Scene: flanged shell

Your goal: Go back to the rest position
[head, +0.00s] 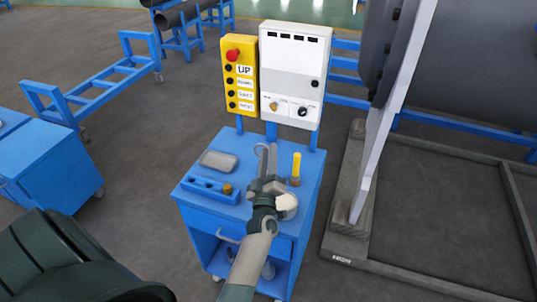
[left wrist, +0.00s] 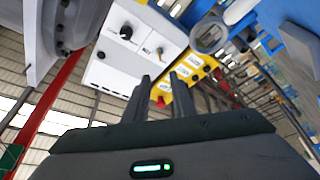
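My left gripper (head: 268,183) is over the blue cart (head: 230,222) in the head view, its arm rising from the bottom of the picture. In the left wrist view its two dark fingers (left wrist: 160,78) stand apart, with nothing visible between them. A grey ring-shaped piece (left wrist: 208,35) shows past the fingers in the left wrist view. My right gripper is not in view.
On the cart are a grey dish (head: 219,161), a blue holder (head: 205,186) and a yellow-handled tool (head: 296,167). Behind stand a yellow button panel (head: 240,75) and a white control box (head: 294,60). A large grey flanged shell (head: 470,65) stands right.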

